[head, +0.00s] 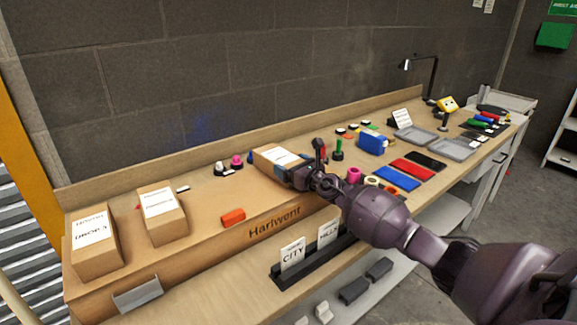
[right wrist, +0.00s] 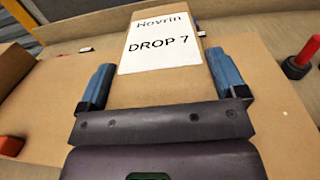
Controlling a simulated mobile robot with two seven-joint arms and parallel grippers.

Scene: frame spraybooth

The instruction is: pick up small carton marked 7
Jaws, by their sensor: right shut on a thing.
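In the right wrist view the carton (right wrist: 150,88) shows the label "Hovrin DROP 7". My right gripper (head: 294,172) reaches it from the right. Its two blue fingers lie along opposite sides of the carton, and the gripper (right wrist: 162,82) is shut on it. I cannot tell whether the carton is lifted off the bench. My left gripper is not in view.
Two other labelled cartons (head: 94,245) (head: 164,217) stand on the left. An orange block (head: 233,217) lies in front. A dark sign holder (head: 290,276) sits lower. Small coloured pieces and grey trays (head: 456,149) fill the right. A low ledge runs behind.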

